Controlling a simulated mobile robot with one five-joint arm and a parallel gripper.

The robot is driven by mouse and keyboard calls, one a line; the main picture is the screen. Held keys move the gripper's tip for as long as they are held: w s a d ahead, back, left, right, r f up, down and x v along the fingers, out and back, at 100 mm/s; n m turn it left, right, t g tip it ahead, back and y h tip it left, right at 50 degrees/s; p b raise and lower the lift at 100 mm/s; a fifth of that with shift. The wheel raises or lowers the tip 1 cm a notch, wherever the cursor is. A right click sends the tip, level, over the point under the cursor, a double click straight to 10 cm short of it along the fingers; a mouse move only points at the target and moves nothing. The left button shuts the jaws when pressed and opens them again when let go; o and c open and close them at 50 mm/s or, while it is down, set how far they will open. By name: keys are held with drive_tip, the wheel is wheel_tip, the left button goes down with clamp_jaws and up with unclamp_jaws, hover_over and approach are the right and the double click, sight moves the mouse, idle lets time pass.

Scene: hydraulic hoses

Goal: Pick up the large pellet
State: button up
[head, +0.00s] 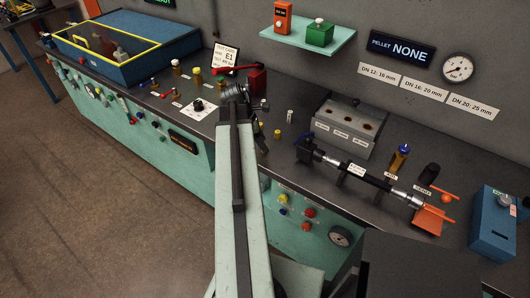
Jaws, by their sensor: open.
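A grey sloped pellet rack (362,110) stands at the back of the bench, right of my arm. Its top has three round brown spots, each above a white label too small to read. I cannot tell whether these are pellets or empty holes, or which is the large pellet. My gripper (242,93) is at the far end of my pale green arm, over the bench and left of the rack, apart from it. It is open. Its fingertips are partly hidden by the arm, and I see nothing held.
A display (402,49) reads "PELLET NONE". A hose assembly (362,173) lies in front of the rack. A blue box (494,222) is at right.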

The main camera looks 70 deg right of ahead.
drive_tip(key=b+x, duration=0.1)
drive_tip(key=x, duration=0.2)
drive_tip(key=shift+w+f+b, duration=0.1)
drive_tip(key=shift+b, duration=0.25)
clamp_jaws()
drive_tip(key=shift+r, duration=0.25)
wheel_tip(320, 180, up, 10)
drive_tip(key=p, duration=1)
drive_tip(key=shift+p, duration=0.4)
